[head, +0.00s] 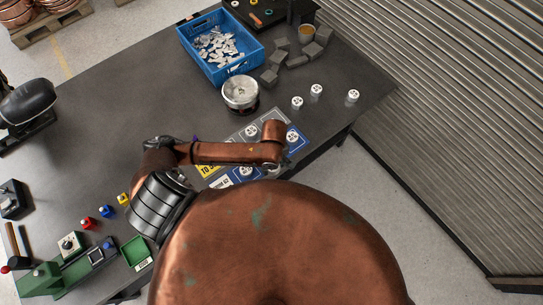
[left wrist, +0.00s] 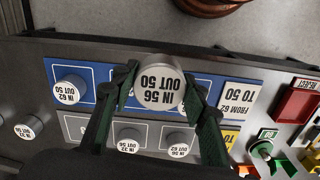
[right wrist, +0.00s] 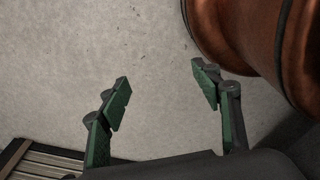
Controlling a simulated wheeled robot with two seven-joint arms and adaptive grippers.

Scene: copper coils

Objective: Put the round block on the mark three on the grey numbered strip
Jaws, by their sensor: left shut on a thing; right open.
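My left gripper (left wrist: 159,95) is shut on a round pale block (left wrist: 159,88) with a dark side, its top printed "IN 56 OUT 50" upside down in the left wrist view. It is over the blue strip (left wrist: 105,98); its clearance cannot be told. Another round block (left wrist: 68,91), "IN 62 OUT 50", stands on that strip at left. The grey strip (left wrist: 98,122) lies alongside and bears round blocks (left wrist: 130,139) (left wrist: 180,142). The held block hides part of the blue strip. In the head view my copper arm covers part of the strips. My right gripper (right wrist: 160,88) is open and empty above bare floor.
Loose round blocks (head: 297,102) (head: 353,95) stand on the dark table (head: 130,95). A metal drum (head: 240,92), a blue crate (head: 185,38) of metal pieces and grey blocks (head: 268,77) stand farther back.

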